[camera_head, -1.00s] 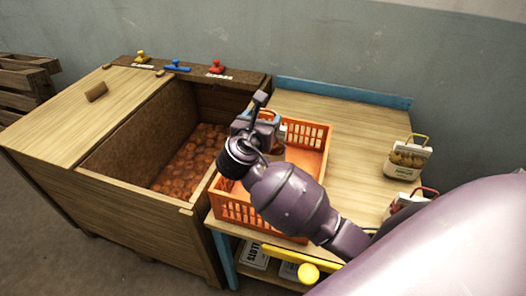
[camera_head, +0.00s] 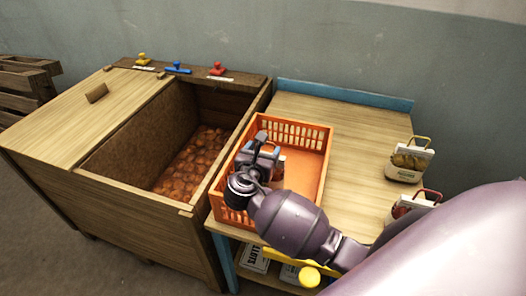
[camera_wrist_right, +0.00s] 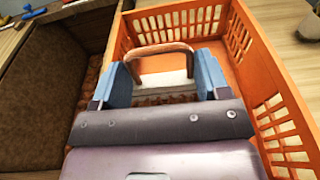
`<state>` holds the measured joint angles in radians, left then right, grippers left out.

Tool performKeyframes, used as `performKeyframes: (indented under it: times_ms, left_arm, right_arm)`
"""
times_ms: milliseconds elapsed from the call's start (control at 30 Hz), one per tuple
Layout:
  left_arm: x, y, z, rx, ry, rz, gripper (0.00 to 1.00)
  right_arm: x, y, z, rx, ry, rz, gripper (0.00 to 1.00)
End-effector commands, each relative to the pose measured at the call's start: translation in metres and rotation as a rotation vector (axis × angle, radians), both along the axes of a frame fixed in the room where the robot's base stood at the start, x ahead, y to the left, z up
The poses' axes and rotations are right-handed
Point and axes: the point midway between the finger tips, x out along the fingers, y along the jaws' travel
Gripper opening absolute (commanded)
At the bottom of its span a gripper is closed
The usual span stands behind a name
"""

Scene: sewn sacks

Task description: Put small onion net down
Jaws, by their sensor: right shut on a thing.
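My right gripper (camera_head: 270,163) is over the orange crate (camera_head: 318,145), low within its outline. Its blue fingers show in the right wrist view (camera_wrist_right: 163,82), shut on the small onion net (camera_wrist_right: 165,77). The net has a brownish loop handle and a pale band, with brown onions just visible below. Most of the net is hidden by the gripper, and I cannot tell whether it touches the crate floor. The rest of the visible crate floor is bare. My left gripper is not in view.
A wooden bin (camera_head: 120,215) of loose onions (camera_head: 195,165) adjoins the crate on the left. The crate stands on a wooden table (camera_head: 355,130). A yellow-handled bag (camera_head: 408,160) and a red-handled bag (camera_head: 408,206) stand at right. The back of the table is clear.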

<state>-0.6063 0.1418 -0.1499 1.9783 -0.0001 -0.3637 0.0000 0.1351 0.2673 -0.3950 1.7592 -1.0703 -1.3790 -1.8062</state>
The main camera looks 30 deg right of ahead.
Motion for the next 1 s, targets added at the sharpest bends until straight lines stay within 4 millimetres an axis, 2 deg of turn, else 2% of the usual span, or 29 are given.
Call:
performKeyframes:
  times_ms: [767,800,933,1000]
  left_arm:
    - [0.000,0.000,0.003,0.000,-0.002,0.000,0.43]
    - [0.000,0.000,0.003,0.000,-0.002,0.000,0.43]
    - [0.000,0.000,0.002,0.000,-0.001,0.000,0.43]
    - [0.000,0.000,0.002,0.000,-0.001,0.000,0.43]
  right_arm:
    - [0.000,0.000,-0.010,0.000,-0.001,0.000,0.06]
    - [0.000,0.000,-0.012,0.001,0.001,0.000,0.72]
    - [0.000,0.000,-0.012,0.001,0.001,0.000,0.92]
    - [0.000,0.000,-0.012,0.001,0.001,0.000,0.94]
